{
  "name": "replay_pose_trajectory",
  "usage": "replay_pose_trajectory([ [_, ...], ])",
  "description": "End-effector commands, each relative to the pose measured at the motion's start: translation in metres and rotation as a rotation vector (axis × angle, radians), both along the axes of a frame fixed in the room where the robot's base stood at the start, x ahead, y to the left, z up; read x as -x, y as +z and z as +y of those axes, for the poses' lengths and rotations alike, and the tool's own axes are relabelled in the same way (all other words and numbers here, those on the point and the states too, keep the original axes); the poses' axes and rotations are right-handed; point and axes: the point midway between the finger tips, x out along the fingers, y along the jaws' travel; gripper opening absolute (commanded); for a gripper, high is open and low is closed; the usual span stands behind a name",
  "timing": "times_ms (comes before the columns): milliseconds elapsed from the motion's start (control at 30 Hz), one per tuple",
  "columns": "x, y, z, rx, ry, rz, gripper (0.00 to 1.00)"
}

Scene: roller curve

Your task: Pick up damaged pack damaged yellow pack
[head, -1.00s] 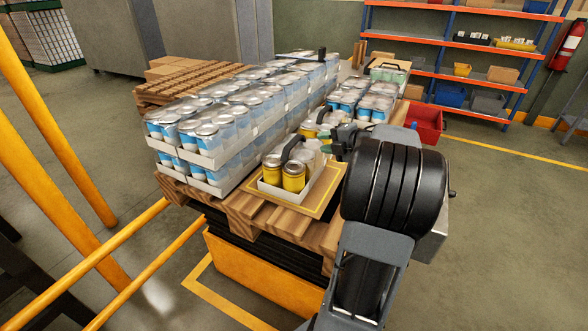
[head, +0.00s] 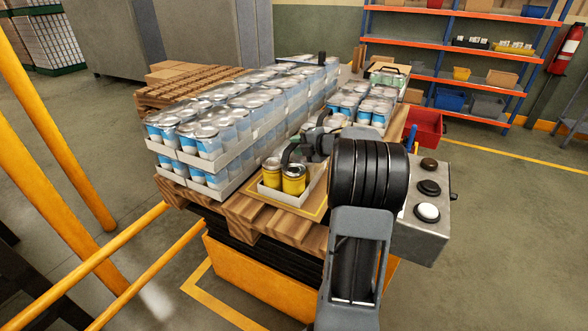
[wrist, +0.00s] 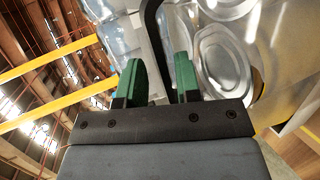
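The yellow pack (head: 284,180) is a light tray of yellow cans with silver lids and a black arched handle. It stands on the yellow-bordered board at the pallet's near end; its far part is hidden by my arm. I cannot make out the damage. My gripper (head: 303,147) is at the handle. In the wrist view, the green fingers of my gripper (wrist: 160,78) stand apart. The black handle (wrist: 152,35) runs up between them, with gaps visible on both sides. Silver can lids (wrist: 226,62) lie just right of the fingers.
Stacked trays of blue-and-white cans (head: 215,125) stand close on the left of the pack. More blue packs (head: 365,105) stand behind. A grey button box (head: 430,215) is right of my arm. A red bin (head: 425,127) and shelves (head: 460,45) are farther back.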

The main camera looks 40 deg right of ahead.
Motion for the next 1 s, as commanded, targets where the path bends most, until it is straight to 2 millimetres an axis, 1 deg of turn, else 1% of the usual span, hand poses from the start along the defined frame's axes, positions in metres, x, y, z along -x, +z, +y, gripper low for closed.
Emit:
replay_pose_trajectory([
  [33, -0.007, -0.004, 0.003, -0.001, 0.002, 0.001, 0.31],
  [133, -0.017, -0.007, 0.006, -0.001, 0.002, 0.000, 0.31],
  [367, -0.019, -0.008, 0.006, -0.001, -0.001, 0.000, 0.31],
  [467, -0.019, -0.007, 0.006, 0.000, -0.001, 0.000, 0.23],
  [700, -0.019, -0.007, 0.006, -0.001, -0.001, 0.000, 0.01],
  [1000, -0.019, -0.008, 0.006, -0.002, -0.001, 0.002, 0.00],
])
